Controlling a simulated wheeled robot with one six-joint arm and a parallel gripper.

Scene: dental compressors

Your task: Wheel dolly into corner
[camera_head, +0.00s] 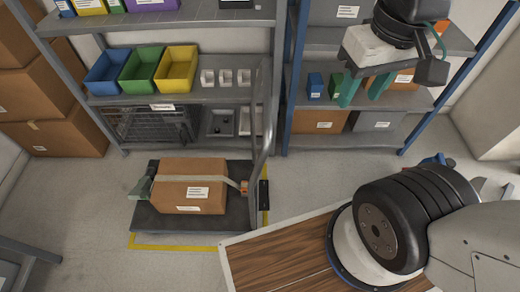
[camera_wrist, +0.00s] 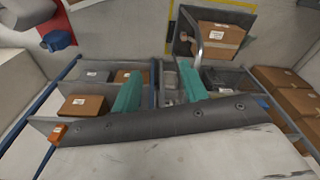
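The dolly (camera_head: 165,222) is a dark flat platform on the floor at centre left, with a tall grey handle (camera_head: 262,120) at its right end. A brown box (camera_head: 190,187) is strapped on it. Yellow floor tape (camera_head: 170,246) shows along its front and right sides. In the wrist view the dolly (camera_wrist: 183,48) is at the top with its box (camera_wrist: 220,38). My gripper (camera_head: 365,90) is at the upper right, in front of the blue-framed shelf and apart from the dolly. Its two teal fingers are spread with nothing between them, also in the wrist view (camera_wrist: 158,85).
A grey shelf (camera_head: 180,99) with blue, green and yellow bins stands behind the dolly. A blue-framed shelf (camera_head: 345,140) with boxes is to its right. Cardboard boxes (camera_head: 60,100) are stacked at left. A wood-topped surface (camera_head: 285,262) is in front. Floor left of the dolly is clear.

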